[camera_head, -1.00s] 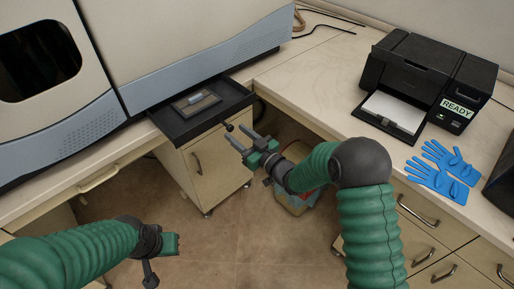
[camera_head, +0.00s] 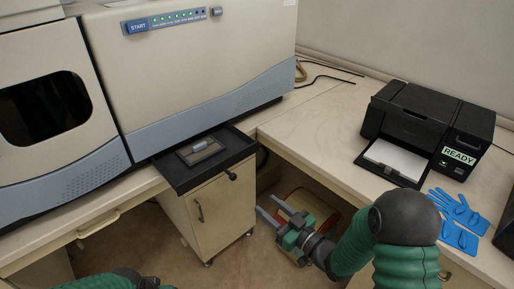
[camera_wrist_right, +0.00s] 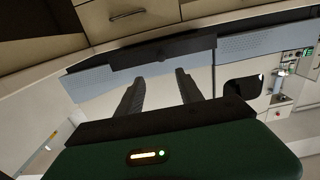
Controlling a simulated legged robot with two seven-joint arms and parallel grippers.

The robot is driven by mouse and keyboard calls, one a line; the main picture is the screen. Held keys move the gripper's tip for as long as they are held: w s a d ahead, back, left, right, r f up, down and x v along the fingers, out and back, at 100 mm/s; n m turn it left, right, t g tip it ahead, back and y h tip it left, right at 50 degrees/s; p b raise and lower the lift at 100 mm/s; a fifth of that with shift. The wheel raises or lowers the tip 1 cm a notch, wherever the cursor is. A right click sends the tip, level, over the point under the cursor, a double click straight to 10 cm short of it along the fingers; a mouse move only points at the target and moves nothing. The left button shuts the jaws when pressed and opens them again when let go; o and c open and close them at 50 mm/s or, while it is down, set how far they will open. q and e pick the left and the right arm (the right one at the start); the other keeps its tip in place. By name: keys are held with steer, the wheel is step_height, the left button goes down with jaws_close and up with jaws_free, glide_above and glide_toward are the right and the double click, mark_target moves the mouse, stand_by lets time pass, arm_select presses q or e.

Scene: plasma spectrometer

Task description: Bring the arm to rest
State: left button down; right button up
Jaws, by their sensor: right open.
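My right gripper (camera_head: 273,213) is open and empty in the head view, with its two grey fingers apart. It is beside the drawer cabinet (camera_head: 212,212), below the bench edge, in front of a bin. In the right wrist view its two dark fingers (camera_wrist_right: 158,90) stand apart with nothing between them. My right arm (camera_head: 385,240) comes in from the lower right. Of my left arm (camera_head: 105,281), only a green and black part shows at the bottom edge of the head view. The left gripper's fingers are out of view.
A large spectrometer (camera_head: 200,60) stands on the left bench. A black tray (camera_head: 230,157) juts out below it with a small case (camera_head: 202,150) on it. A printer (camera_head: 425,125) and blue gloves (camera_head: 458,220) lie on the right bench. A bin (camera_head: 315,207) stands under it.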

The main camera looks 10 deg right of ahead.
steer(key=s+d+m+g+h+p, duration=0.4)
steer(key=s+d+g+h+p, duration=0.25)
steer(key=d+h, duration=0.35)
steer(key=s+r+m+g+p, duration=0.1)
steer(key=s+g, duration=0.4)
steer(key=s, duration=1)
steer(key=shift+r+m+h+p, duration=0.35)
steer(key=shift+m+p, duration=0.3)
steer(key=shift+m, duration=0.45)
